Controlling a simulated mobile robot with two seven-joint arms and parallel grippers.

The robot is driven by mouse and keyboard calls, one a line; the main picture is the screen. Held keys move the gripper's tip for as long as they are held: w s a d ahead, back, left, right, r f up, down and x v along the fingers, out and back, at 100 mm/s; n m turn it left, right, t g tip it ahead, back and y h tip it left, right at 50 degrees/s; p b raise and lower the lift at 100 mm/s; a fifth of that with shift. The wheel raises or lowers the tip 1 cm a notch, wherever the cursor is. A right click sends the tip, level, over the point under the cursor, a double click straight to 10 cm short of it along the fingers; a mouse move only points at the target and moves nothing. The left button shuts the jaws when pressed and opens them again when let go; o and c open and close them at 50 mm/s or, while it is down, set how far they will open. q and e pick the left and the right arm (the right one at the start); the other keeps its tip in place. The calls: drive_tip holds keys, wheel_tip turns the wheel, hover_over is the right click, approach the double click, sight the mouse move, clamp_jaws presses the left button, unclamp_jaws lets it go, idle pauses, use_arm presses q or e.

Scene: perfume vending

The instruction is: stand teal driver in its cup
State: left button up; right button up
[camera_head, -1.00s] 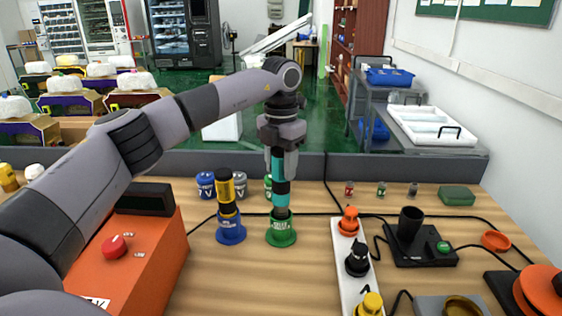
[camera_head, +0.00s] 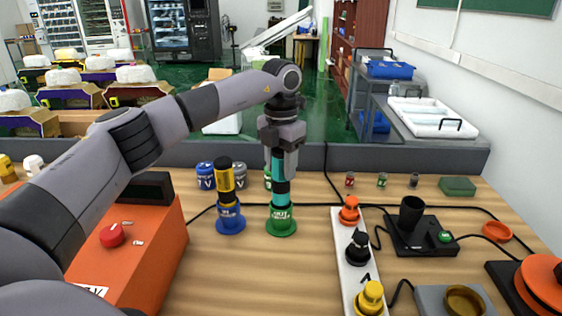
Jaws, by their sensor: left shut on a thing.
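The teal driver (camera_head: 280,194) is upright, a teal shaft with a black band in the middle of the head view. Its lower end is inside the green cup (camera_head: 281,226), which has a wide flange and stands on the table. My left gripper (camera_head: 279,152) is above the cup, pointing down, shut on the driver's top. Whether the driver touches the cup's floor is hidden by the cup wall. My right gripper is not in view.
A yellow-and-black driver (camera_head: 225,183) stands in a blue cup (camera_head: 230,219) just left. Small cans (camera_head: 205,176) stand behind. A white strip (camera_head: 345,254) with coloured knobs lies to the right, and an orange box (camera_head: 130,249) to the left. Bare table lies in front.

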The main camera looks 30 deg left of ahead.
use_arm(q)
drive_tip(key=shift+f+b, duration=0.55)
drive_tip(key=shift+f, duration=0.9)
drive_tip(key=o, duration=1.2)
drive_tip(key=shift+o, duration=0.2)
wheel_tip(320, 180, up, 7)
drive_tip(key=shift+r+b, duration=0.1)
drive_tip(key=shift+b, duration=0.25)
